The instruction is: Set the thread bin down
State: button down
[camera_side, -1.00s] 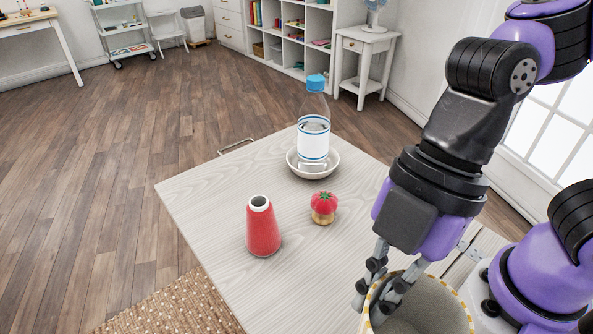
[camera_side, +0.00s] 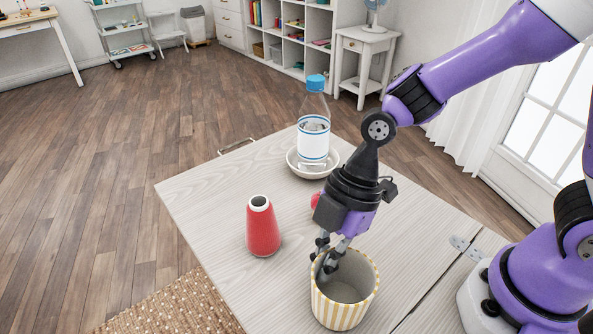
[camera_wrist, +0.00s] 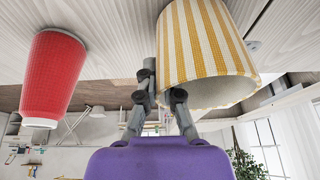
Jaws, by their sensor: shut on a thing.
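The thread bin (camera_side: 345,301) is a cream and yellow striped, open tub, upright at the front of the pale table. My gripper (camera_side: 324,268) is shut on its left rim, one finger inside and one outside. In the wrist view the bin (camera_wrist: 203,48) appears upside down between my gripper's fingers (camera_wrist: 163,97), and its inside looks empty. I cannot tell whether its base touches the table.
A red thread cone (camera_side: 263,228) stands left of the bin. A red pincushion (camera_side: 315,200) is mostly hidden behind my gripper. The table's left part (camera_side: 200,200) is clear.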

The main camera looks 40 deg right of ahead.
jog(key=c, duration=1)
grip_release()
jog(key=shift+f, duration=0.15)
jog(key=shift+c, duration=0.2)
jog(key=v, duration=1.2)
jog(key=s+d+r+m+t+h, duration=0.1)
jog(key=d+m+t+h, duration=0.3)
jog(key=d+m, duration=0.8)
jog(key=r+m+t, duration=0.1)
jog(key=m+t, duration=0.1)
jog(key=m, duration=0.4)
jog(key=shift+s+d+h, duration=0.3)
jog(key=shift+s+d, duration=0.05)
jog(key=shift+s, duration=0.05)
jog(key=shift+r, duration=0.15)
